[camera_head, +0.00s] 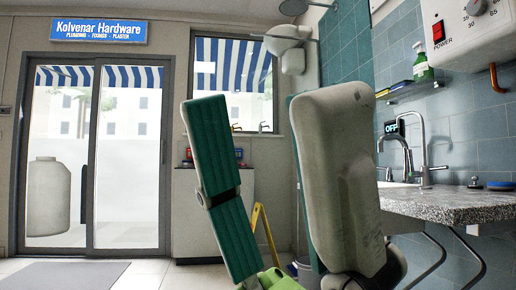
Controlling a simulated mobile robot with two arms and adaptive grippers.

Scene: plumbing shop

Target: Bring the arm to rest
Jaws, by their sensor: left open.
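My left gripper (265,100) stands large and close in front of the camera, with its two fingers pointing up. One finger shows a long green pad and leans to the left. The other is broad, pale and rounded, with a thin green strip on its left edge. The fingers are spread wide apart, and nothing is held between them. The gripper's lower part is cut off by the bottom edge of the picture. My right gripper is not in view.
A speckled counter (455,204) with a tap (424,150) is at the right, below a white heater (470,32) and a shelf with a green bottle (422,70). A yellow frame (264,232) stands behind the gripper. Open floor and glass doors (95,150) are at the left.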

